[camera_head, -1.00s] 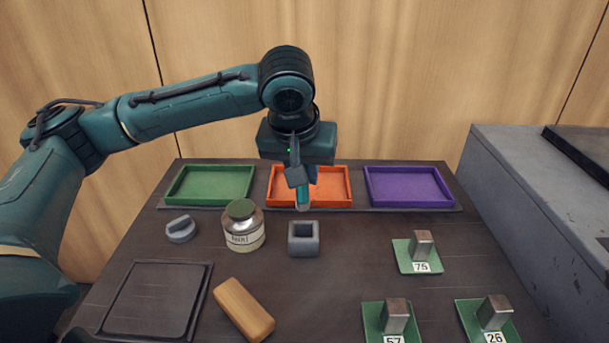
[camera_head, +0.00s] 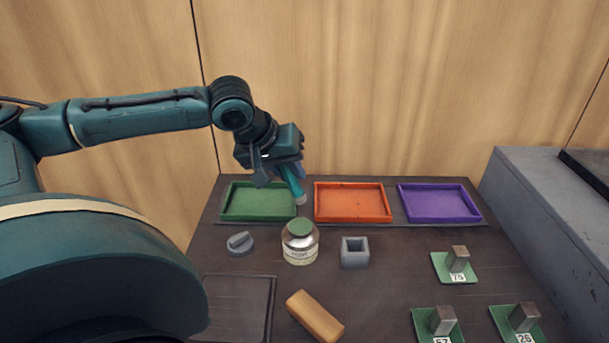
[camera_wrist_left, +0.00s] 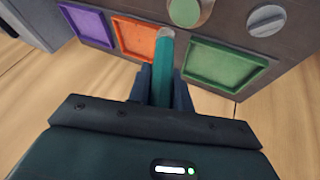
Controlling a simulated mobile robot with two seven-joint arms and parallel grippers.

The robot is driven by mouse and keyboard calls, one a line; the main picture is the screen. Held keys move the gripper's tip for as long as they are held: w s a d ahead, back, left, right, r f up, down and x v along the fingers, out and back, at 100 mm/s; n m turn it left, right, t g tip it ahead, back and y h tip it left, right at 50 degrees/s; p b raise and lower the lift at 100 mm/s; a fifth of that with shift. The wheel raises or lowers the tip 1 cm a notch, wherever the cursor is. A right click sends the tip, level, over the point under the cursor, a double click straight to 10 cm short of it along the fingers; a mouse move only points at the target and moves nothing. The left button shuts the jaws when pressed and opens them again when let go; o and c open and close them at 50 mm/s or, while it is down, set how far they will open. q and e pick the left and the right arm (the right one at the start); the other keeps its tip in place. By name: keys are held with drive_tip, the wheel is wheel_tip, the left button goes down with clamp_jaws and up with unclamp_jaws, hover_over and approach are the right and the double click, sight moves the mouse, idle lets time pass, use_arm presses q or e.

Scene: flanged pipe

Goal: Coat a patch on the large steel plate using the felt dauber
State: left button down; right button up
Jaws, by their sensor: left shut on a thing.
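My left gripper (camera_head: 277,174) is shut on the felt dauber (camera_head: 292,184), a teal stick with a pale tip. The dauber tilts down to the right, its tip in front of the green tray's right edge in the head view. In the left wrist view the dauber (camera_wrist_left: 163,68) points away between the fingers. A dark flat square with a thin rim (camera_head: 240,306) lies at the lower left of the table; I cannot tell whether it is the large steel plate. A labelled jar (camera_head: 300,249) has a green top. My right gripper is not in view.
Green (camera_head: 258,203), orange (camera_head: 352,202) and purple (camera_head: 439,203) trays line the back. A grey knob (camera_head: 240,243), a hollow grey block (camera_head: 355,260) and a tan block (camera_head: 315,316) stand on the table. Small metal blocks (camera_head: 459,257) sit on numbered green cards at right.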

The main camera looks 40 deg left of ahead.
sight(299, 196)
use_arm(q)
drive_tip(key=shift+a, duration=0.1)
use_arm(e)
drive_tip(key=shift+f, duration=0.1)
